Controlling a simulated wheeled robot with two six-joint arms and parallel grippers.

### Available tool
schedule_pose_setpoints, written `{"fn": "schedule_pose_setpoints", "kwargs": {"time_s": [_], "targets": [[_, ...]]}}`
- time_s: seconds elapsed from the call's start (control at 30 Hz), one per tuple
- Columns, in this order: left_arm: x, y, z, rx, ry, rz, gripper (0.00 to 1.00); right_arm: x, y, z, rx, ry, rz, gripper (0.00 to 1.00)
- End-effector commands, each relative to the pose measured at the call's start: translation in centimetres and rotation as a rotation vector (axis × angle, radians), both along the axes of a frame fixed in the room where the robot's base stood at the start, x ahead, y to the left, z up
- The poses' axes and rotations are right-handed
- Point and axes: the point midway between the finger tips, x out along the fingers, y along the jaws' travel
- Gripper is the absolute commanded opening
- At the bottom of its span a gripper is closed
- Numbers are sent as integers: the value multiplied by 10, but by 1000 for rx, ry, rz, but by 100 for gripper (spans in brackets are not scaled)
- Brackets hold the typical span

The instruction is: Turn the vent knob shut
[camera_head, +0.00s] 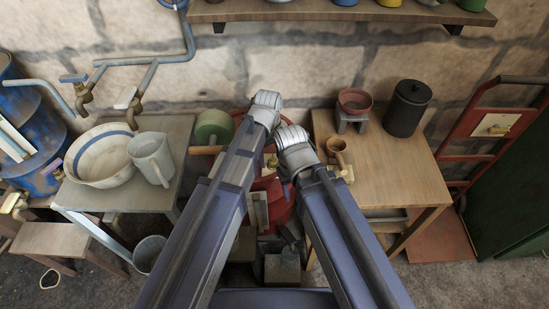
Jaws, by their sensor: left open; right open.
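I cannot make out the vent knob for certain; my arms cover much of the middle. A red metal body (283,208) stands between the two tables, partly hidden behind my forearms. Small brass-coloured parts (272,161) show between my arms above it. My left gripper (267,101) is the higher one, in front of the stone wall above the red body. My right gripper (294,140) is just below and to its right, near the left edge of the wooden table. Both are open, with nothing visible held; their fingertips are mostly hidden.
The grey table at left holds a basin (99,157) and a jug (151,157). A shelf (340,10) overhangs above.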

Motion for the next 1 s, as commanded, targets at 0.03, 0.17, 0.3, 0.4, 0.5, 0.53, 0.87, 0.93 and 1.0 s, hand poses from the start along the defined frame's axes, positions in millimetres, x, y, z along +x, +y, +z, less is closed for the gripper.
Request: {"fn": "schedule_pose_setpoints", "kwargs": {"time_s": [0.03,0.17,0.3,0.4,0.5,0.53,0.87,0.93,1.0], "targets": [[1,0,0,1,1,0,68,0,0,0,0,0,0,50],[2,-1,0,2,1,0,54,0,0,0,0,0,0,50],[2,-2,0,2,3,0,38,0,0,0,0,0,0,50],[2,-1,0,2,2,0,27,0,0,0,0,0,0,50],[1,-1,0,2,1,0,15,0,0,0,0,0,0,50],[1,-1,0,2,1,0,12,0,0,0,0,0,0,50],[-2,0,0,-4,2,3,0,0,0,0,0,0,0,50],[-3,0,0,-5,3,35,0,0,0,0,0,0,0,50],[-3,0,0,-4,4,86,0,0,0,0,0,0,0,50]]}}
